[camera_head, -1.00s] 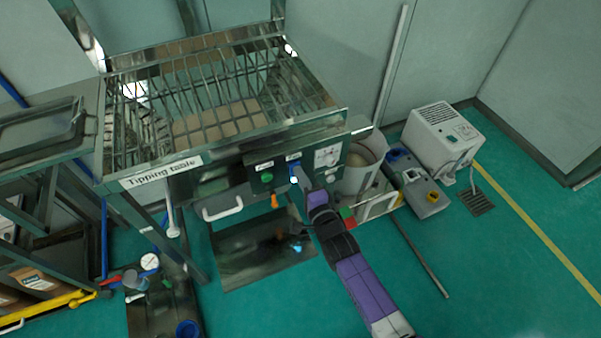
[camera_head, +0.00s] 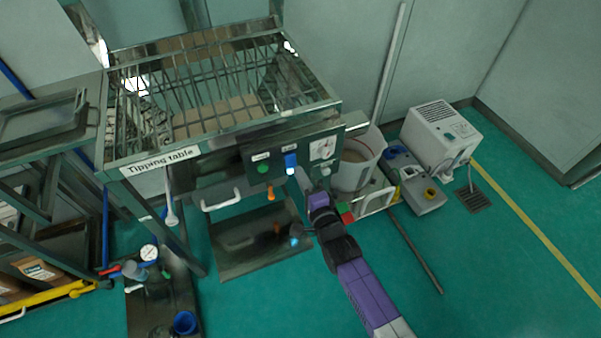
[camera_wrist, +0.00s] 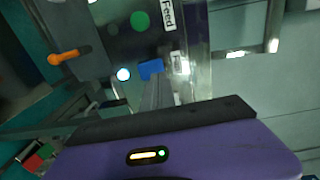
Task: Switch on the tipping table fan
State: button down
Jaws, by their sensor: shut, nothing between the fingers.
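The tipping table (camera_head: 230,130) is a steel frame with a barred top and a label on its front. Its control panel (camera_head: 325,168) has a blue switch (camera_head: 290,160), with a small bright white round lamp (camera_head: 290,171) just below it. In the wrist view the blue switch (camera_wrist: 151,69) is beyond the fingertips, and the lamp (camera_wrist: 123,74) glows white with a bluish rim. My gripper (camera_head: 300,176) is shut and empty, its tips just below and right of the switch. I cannot tell whether they touch it. It also shows in the wrist view (camera_wrist: 157,90).
A green button (camera_head: 263,168) and a dial (camera_head: 322,149) flank the switch. An orange handle (camera_head: 271,194) and a white handle (camera_head: 221,201) stick out below. A white bucket (camera_head: 357,165) stands close on the right. Green floor (camera_head: 480,270) is open at lower right.

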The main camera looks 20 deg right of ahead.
jog(key=s, duration=0.9)
jog(key=shift+s+r, duration=0.25)
jog(key=shift+r, duration=0.15)
jog(key=s+r+n+g, duration=0.1)
jog(key=s+r+n, duration=0.4)
jog(key=s, duration=0.6)
jog(key=s+r+n+g, duration=0.1)
jog(key=s+r+n, duration=0.4)
jog(key=s, duration=0.6)
jog(key=s+r+n, duration=0.5)
jog(key=s+n, duration=0.3)
jog(key=s, duration=0.4)
jog(key=shift+r+g, duration=0.4)
